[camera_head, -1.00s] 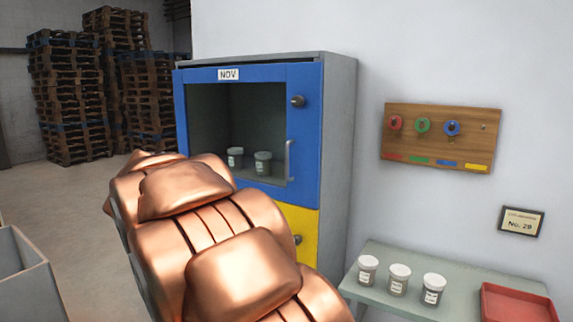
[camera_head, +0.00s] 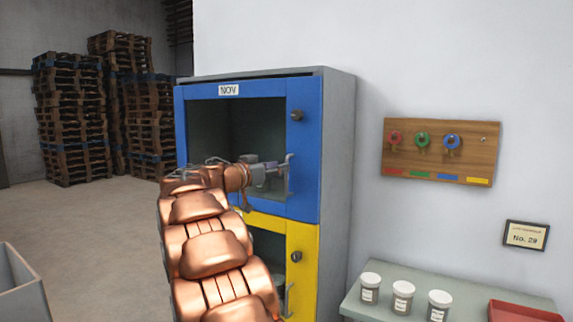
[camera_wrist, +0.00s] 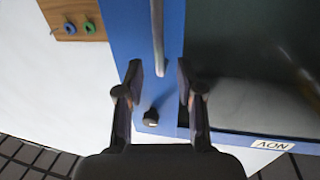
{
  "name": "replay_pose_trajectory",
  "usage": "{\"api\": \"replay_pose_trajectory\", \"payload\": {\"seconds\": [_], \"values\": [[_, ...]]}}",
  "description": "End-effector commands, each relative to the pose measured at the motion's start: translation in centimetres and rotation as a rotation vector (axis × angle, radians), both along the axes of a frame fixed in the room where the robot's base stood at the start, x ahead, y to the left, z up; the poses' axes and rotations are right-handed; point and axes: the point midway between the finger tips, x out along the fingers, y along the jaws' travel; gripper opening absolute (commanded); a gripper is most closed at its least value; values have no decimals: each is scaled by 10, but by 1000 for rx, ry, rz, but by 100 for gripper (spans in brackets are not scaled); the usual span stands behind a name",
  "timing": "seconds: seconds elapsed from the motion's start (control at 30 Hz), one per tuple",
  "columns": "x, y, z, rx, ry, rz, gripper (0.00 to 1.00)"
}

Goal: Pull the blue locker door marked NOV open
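The blue locker door (camera_head: 304,150) marked NOV (camera_head: 229,90) has a window and appears shut. Its vertical handle (camera_head: 289,172) is on the right side, below a dark round lock (camera_head: 297,115). My gripper (camera_head: 284,167) is at the handle, in front of the door. I see a gap on both sides of the bar. The lock also shows there (camera_wrist: 151,117).
A yellow door (camera_head: 302,250) with its own handle is below. A bench (camera_head: 362,308) with white-lidded jars (camera_head: 403,297) and a red tray (camera_head: 520,312) stands at right. A key board (camera_head: 440,150) hangs on the wall. Pallet stacks (camera_head: 70,120) stand far left; the floor before them is clear.

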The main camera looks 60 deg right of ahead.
Motion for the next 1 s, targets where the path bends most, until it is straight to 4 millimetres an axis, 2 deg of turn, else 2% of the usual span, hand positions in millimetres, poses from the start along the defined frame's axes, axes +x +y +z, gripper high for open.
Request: {"api": "replay_pose_trajectory", "payload": {"seconds": [0.1, 0.3, 0.67, 1.0], "values": [[-3, -18, 1, 2, 2, -2, 37], [-7, -37, 1, 2, 1, -3, 37], [-7, -42, 0, 1, 2, -2, 37], [-7, -42, 0, 1, 2, -2, 4]]}}
